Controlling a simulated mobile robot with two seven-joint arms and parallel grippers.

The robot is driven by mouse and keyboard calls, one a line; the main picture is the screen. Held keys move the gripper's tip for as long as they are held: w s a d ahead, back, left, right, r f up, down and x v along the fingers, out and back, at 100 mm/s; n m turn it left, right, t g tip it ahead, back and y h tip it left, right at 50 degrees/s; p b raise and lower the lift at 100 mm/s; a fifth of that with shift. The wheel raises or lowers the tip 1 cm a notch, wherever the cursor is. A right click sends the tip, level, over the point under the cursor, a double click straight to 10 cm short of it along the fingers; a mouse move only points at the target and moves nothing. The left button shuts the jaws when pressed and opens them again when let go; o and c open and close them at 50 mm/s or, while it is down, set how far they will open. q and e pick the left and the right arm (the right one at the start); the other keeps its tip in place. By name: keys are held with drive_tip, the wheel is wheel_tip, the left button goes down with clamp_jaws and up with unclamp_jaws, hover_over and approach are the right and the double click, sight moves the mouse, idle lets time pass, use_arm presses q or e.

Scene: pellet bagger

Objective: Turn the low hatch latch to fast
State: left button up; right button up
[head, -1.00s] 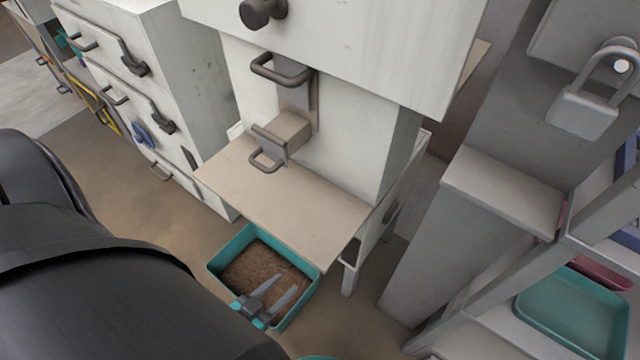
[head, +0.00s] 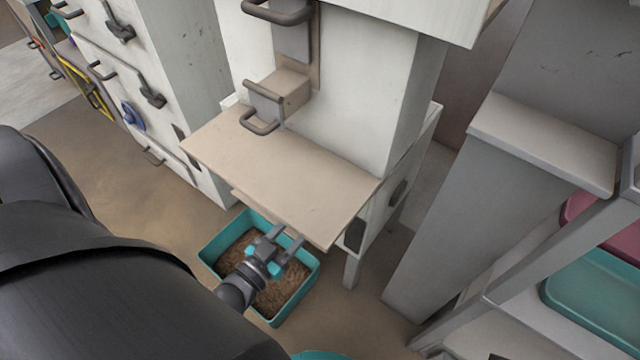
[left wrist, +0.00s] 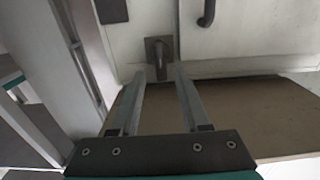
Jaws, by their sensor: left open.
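My left gripper (head: 286,238) is open and empty, above the teal bin at the front edge of the tan shelf. In the left wrist view its two fingers (left wrist: 159,76) point at a pale panel. A small dark latch-like fitting (left wrist: 160,50) sits on that panel just beyond the fingertips, with a gap between its upright part and them. A dark curved handle (left wrist: 207,12) is to its right. I cannot tell the latch's setting. In the head view the shelf hides the front below it. My right gripper is not in view.
The tan shelf (head: 270,165) juts out above the gripper. The teal bin (head: 212,272) of brown pellets stands on the floor below. A grey post (head: 450,220) and a rack with teal and red trays (head: 595,290) are at the right. Cabinets (head: 190,70) stand at the left.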

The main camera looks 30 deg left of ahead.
use_arm(q)
drive_tip(key=w+b, duration=0.1)
drive_tip(key=w, duration=0.6)
drive_tip(key=shift+d+b, duration=0.3)
drive_tip(key=shift+b, duration=0.1)
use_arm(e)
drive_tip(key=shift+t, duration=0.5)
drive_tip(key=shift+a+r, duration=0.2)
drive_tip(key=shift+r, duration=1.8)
use_arm(q)
drive_tip(key=shift+c, duration=0.2)
clamp_jaws()
